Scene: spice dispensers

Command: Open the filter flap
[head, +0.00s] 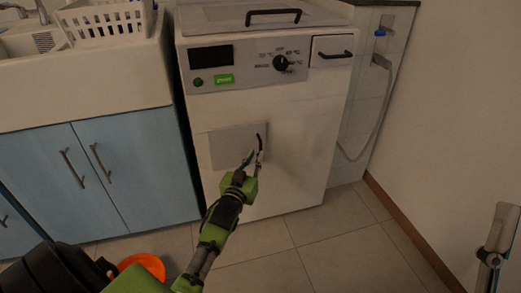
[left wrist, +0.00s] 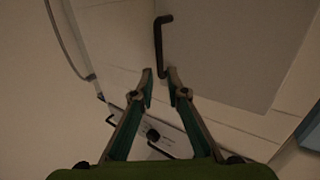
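The filter flap (head: 228,148) is a grey square panel low on the white washing machine's front. It looks flat against the front. A small black handle (head: 260,142) stands near its right edge. My left gripper (head: 252,159) is at this handle, its fingers pointing up toward it. In the left wrist view, the flap (left wrist: 235,45) fills the upper right and its handle (left wrist: 158,38) hangs above the fingers. My left gripper (left wrist: 160,73) is open there, with the handle's end between or just beyond the fingertips; contact cannot be told. My right gripper is not in view.
The washing machine (head: 285,170) has a control panel and a drawer above the flap. A blue cabinet (head: 125,175) with a sink stands left. A hose (head: 375,135) hangs at right. An orange object (head: 143,265) lies on the floor. Tiles at front right are clear.

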